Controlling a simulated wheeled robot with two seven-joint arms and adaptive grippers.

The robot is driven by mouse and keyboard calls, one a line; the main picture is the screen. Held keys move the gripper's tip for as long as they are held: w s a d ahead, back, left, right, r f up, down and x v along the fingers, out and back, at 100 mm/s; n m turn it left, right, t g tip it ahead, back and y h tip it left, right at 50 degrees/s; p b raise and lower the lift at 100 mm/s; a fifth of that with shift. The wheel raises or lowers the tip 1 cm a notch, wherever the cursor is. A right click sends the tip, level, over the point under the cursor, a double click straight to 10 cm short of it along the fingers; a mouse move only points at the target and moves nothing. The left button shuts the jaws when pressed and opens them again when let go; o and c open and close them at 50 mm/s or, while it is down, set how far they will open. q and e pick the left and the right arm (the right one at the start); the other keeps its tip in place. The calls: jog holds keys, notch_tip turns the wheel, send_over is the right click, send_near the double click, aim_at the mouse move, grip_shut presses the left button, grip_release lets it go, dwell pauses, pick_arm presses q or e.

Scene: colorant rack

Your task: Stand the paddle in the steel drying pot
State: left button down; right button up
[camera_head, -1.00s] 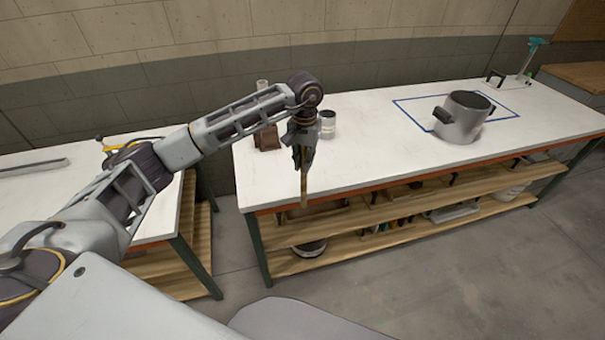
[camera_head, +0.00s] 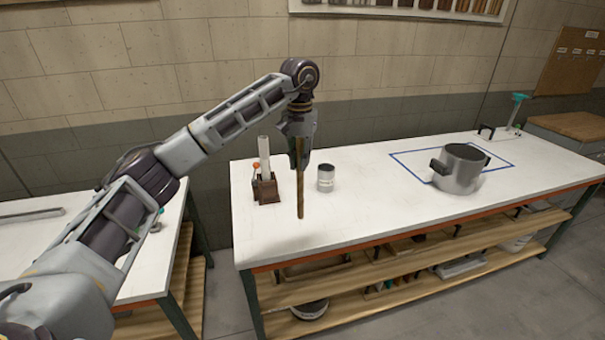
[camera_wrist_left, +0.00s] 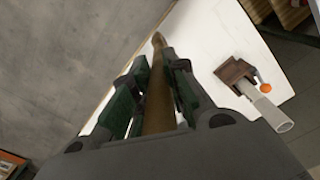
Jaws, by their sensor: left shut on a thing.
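The wooden paddle (camera_head: 300,190) hangs upright, tip down, from my left gripper (camera_head: 299,150) in the head view. The gripper is shut on its upper part. The paddle appears over the left part of the white table; I cannot tell how far its tip is above the top. In the left wrist view the paddle (camera_wrist_left: 156,95) runs between the green-padded fingers of the gripper (camera_wrist_left: 150,90). My right gripper is not in view.
A brown holder (camera_head: 265,190) with a pale tube and a red-topped item stands left of the paddle. The white table (camera_head: 390,190) is clear between can and pot. A teal-topped stand (camera_head: 517,108) is at the far right.

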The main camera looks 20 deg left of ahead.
pick_arm(q)
jog(key=s+a+n, duration=0.2)
jog(key=s+a, duration=0.1)
jog(key=s, duration=0.2)
jog(key=shift+s+r, duration=0.4)
dwell(0.5)
